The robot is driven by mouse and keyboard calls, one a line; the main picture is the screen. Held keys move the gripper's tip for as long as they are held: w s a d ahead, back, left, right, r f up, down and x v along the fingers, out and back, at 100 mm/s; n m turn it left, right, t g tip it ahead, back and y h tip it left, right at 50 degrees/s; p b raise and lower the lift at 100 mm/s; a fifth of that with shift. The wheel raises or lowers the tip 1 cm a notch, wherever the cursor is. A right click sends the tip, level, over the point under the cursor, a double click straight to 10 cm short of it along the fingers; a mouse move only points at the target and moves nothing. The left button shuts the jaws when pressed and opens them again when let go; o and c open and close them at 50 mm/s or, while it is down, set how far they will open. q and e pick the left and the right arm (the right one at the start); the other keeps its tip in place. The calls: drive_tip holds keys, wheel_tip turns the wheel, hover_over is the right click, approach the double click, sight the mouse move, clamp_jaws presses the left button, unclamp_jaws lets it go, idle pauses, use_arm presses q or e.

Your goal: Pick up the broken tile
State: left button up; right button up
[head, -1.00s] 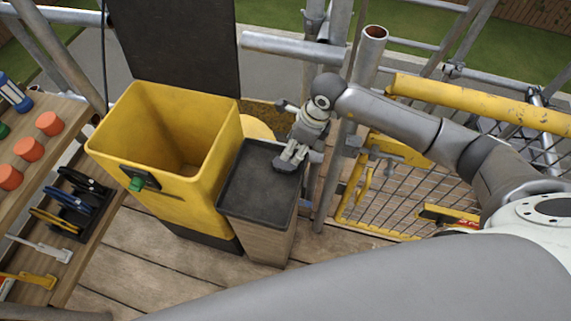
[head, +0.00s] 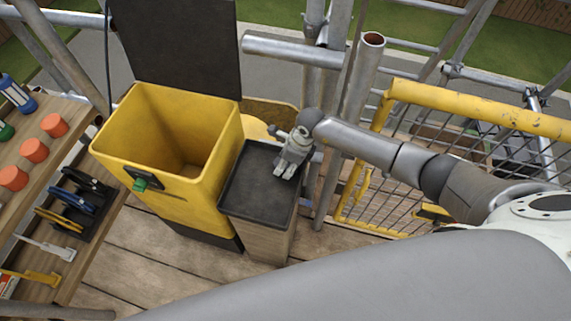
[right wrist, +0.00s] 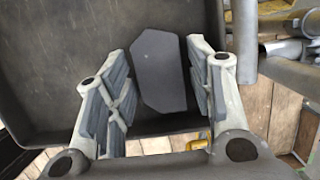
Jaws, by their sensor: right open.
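The broken tile (right wrist: 160,72) is a dark grey slab with angled, cut-off corners. In the right wrist view it lies in the black tray (right wrist: 60,85), between the two fingers of my right gripper (right wrist: 155,95). The fingers are apart, with a gap on both sides of the tile. In the head view my right gripper (head: 288,168) is low over the black tray (head: 245,200), pointing down into it; the tile cannot be made out there. My left gripper is not in view.
A yellow open bin (head: 165,200) with its dark lid raised stands directly left of the tray. A shelf (head: 60,130) with orange knobs and tools is at the far left. Scaffold poles (head: 350,110) and a yellow mesh gate (head: 385,205) stand close to the right.

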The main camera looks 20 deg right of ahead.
drive_tip(key=shift+f, duration=0.1)
drive_tip(key=c, duration=0.9)
drive_tip(key=shift+r, duration=0.2)
